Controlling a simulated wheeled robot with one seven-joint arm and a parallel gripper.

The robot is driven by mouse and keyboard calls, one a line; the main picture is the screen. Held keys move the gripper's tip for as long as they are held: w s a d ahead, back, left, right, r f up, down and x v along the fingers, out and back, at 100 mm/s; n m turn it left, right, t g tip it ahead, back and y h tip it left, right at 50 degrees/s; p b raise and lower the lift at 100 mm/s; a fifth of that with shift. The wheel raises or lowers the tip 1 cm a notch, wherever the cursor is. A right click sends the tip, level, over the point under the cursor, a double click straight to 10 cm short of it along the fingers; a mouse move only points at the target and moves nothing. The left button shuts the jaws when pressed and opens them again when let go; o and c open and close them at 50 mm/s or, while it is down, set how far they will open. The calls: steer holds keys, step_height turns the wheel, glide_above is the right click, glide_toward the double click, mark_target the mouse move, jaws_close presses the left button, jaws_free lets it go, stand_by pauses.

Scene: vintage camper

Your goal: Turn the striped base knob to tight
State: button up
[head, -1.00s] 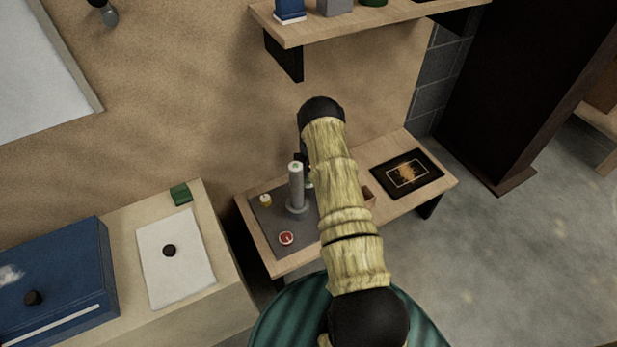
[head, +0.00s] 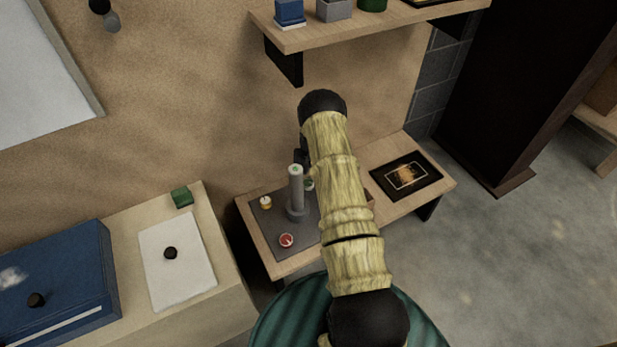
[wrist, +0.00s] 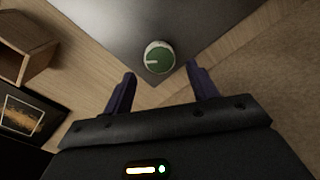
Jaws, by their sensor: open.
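A dark grey base plate (head: 269,222) lies on a low wooden table, with a grey upright post (head: 296,190) on it. In the wrist view the green knob (wrist: 159,57) has a pale rim and one white line pointing left. I cannot tell which knob the task calls striped. My gripper (wrist: 160,76) is open, its dark fingers pointing toward the green knob, with nothing between them. My arm mostly hides it in the head view.
A dark picture panel (head: 407,175) lies on the table's right part. A wooden open box (wrist: 22,50) shows in the wrist view. A shelf (head: 345,26) overhangs behind. A counter with a blue case (head: 60,270) stands at left.

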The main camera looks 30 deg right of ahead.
step_height(320, 180, up, 8)
steer(key=p, duration=0.2)
steer(key=shift+d+r, duration=0.2)
steer(key=shift+r, duration=0.05)
steer(key=shift+s, duration=0.2)
